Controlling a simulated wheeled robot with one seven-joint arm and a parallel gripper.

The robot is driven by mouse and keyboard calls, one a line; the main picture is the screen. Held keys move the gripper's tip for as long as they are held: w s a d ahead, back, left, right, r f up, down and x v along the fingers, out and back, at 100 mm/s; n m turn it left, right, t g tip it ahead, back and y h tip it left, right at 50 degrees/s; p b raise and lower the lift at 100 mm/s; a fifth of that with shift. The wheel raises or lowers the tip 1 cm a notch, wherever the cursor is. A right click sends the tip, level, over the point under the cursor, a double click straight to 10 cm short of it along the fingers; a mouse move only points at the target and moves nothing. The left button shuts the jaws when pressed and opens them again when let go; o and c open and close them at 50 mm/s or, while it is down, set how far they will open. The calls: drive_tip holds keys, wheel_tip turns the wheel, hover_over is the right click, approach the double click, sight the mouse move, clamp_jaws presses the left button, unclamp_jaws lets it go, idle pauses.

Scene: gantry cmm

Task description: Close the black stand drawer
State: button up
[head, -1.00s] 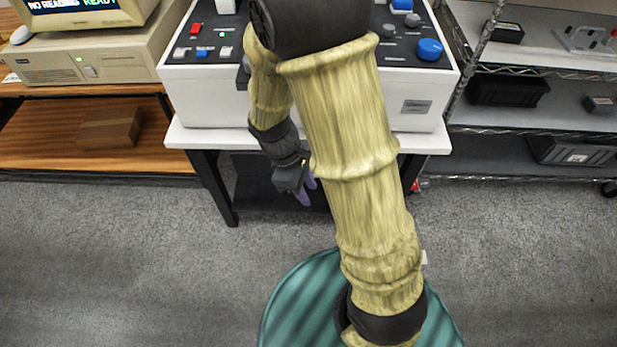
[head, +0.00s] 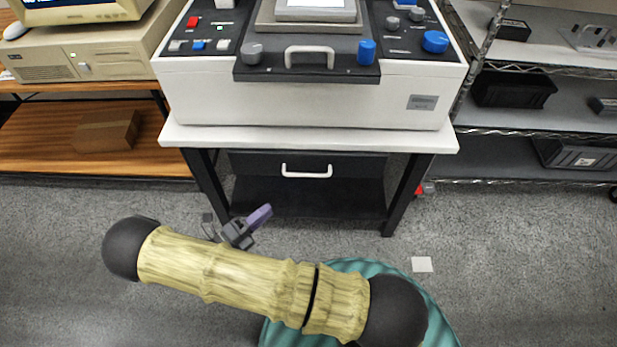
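The black stand (head: 400,190) is under the white machine. Its black drawer (head: 250,163) is just below the white top and has a white bar handle (head: 306,171). The drawer front looks flush under the top, with no open interior showing. My gripper (head: 262,214) is in front of the stand, low and left of the handle, apart from the drawer. A purple finger shows; whether the fingers are apart is unclear.
A wooden shelf unit (head: 50,150) is at left. A metal rack (head: 510,145) is at right. A white square (head: 422,264) lies on the open grey floor.

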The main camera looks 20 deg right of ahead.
sight(309, 174)
drive_tip(key=shift+a+f+n+t, duration=0.15)
drive_tip(key=shift+a+n+t, duration=0.15)
drive_tip(key=shift+n, duration=0.1)
drive_tip(key=shift+d, duration=0.1)
drive_tip(key=b+x, duration=0.1)
drive_tip(key=x, duration=1.6)
drive_tip(key=shift+w+d, duration=0.1)
drive_tip(key=shift+d, duration=0.1)
clamp_jaws()
